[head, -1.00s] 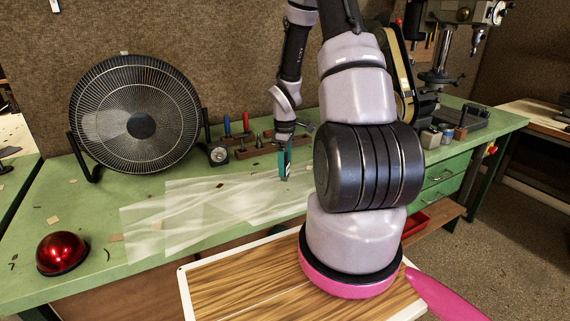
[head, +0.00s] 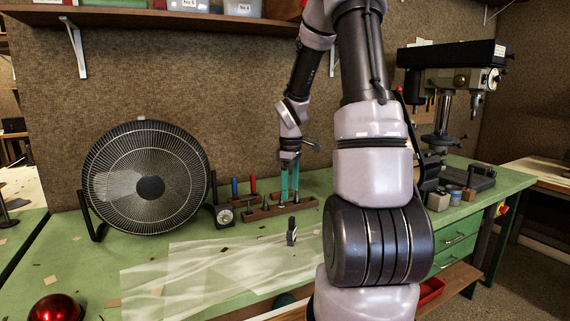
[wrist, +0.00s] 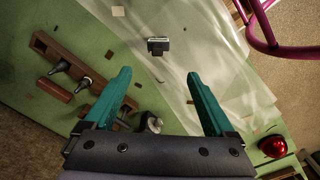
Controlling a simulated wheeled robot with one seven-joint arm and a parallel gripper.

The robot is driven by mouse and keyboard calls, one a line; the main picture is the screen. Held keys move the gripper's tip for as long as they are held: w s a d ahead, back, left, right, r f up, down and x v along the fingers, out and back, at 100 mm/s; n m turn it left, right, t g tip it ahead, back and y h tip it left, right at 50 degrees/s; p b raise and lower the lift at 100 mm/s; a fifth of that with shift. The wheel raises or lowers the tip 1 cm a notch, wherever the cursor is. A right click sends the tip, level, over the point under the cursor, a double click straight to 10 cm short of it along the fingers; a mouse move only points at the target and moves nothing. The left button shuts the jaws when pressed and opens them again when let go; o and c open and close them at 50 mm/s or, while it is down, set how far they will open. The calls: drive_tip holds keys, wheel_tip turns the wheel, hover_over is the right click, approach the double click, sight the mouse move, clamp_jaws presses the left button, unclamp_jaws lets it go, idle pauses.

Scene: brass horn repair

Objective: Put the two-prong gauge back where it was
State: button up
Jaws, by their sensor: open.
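A small dark upright piece (head: 291,232), which I take to be the two-prong gauge, stands on the green bench by the edge of the translucent sheet. Its prongs are too small to make out. It also shows in the wrist view (wrist: 158,46), beyond my fingertips and apart from them. My gripper (head: 289,192) is open and empty, above the bench and behind the piece in the head view. Its two teal fingers are spread wide in the wrist view (wrist: 160,75). A wooden rack (head: 262,213) holding small tools stands behind the piece.
The translucent sheet (head: 215,265) covers the front bench. A round dial (head: 224,216) stands left of the rack, near a large black fan (head: 148,178). A red lamp (head: 55,308) is at front left. A drill press (head: 450,100) stands at the right.

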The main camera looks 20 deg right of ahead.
drive_tip(key=s+a+r+m+t, duration=0.2)
drive_tip(key=s+a+r+m, duration=0.2)
drive_tip(key=s+r, duration=0.2)
drive_tip(key=s+a+r+m+t+y, duration=0.1)
drive_tip(key=s+a+r+m, duration=0.3)
drive_tip(key=r, duration=0.5)
drive_tip(key=s+a+r+m+t+y, duration=0.1)
drive_tip(key=s+a+r+m+t, duration=0.2)
drive_tip(key=s+r, duration=0.5)
drive_tip(key=shift+s+a+r+m+t, duration=0.2)
drive_tip(key=shift+s+a+m+t, duration=0.2)
drive_tip(key=shift+s+a+m, duration=0.3)
drive_tip(key=shift+w, duration=0.15)
